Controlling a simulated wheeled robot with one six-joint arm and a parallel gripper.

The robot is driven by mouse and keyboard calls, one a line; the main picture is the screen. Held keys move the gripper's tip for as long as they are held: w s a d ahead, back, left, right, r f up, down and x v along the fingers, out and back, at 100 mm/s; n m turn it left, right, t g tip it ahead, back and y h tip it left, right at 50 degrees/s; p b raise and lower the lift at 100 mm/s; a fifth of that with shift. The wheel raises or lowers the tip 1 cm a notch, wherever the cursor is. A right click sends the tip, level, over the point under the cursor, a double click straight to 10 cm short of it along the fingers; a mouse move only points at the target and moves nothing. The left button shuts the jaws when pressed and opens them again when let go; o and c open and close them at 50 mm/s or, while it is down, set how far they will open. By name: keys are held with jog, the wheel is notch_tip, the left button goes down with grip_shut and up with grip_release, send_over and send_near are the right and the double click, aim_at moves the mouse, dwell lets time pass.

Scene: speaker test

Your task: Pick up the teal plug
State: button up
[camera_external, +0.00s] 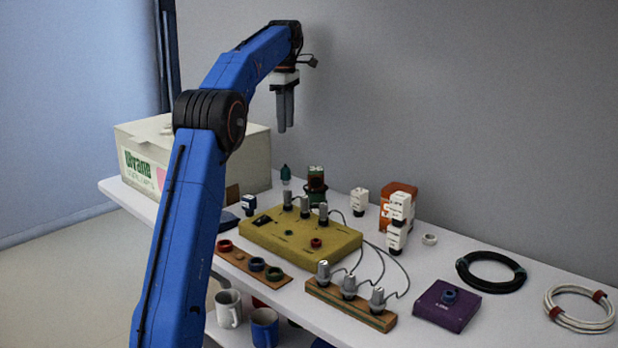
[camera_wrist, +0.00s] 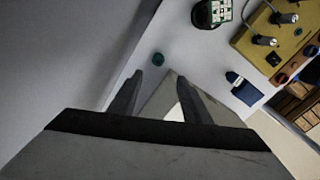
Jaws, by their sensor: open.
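The teal plug (camera_external: 286,173) stands small and upright near the back edge of the white table, beside the white box. In the wrist view the teal plug (camera_wrist: 158,59) appears as a small round green shape just beyond the fingertips. My gripper (camera_external: 286,128) points down and hangs well above the table, over the area of the plug. It is open and empty. In the wrist view the two fingers of my gripper (camera_wrist: 160,80) stand apart, with the plug between their lines of reach and clear of both.
A white box (camera_external: 240,158) stands left of the plug. A green and black device (camera_external: 316,182) stands to its right, and a dark blue block (camera_external: 249,203) in front. A yellow control panel (camera_external: 300,240) fills the middle. The grey wall (camera_external: 450,100) runs behind the table.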

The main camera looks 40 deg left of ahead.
send_near(286, 167)
jog(key=f, duration=0.5)
jog(key=shift+s+d+f, duration=0.1)
jog(key=shift+s+d, duration=0.2)
jog(key=shift+d, duration=0.1)
jog(key=shift+w+a+f, duration=0.1)
jog(key=shift+a+f, duration=0.05)
jog(key=shift+f, duration=1.2)
jog(key=shift+a+f, duration=0.15)
jog(key=shift+f, duration=1.15)
grip_shut()
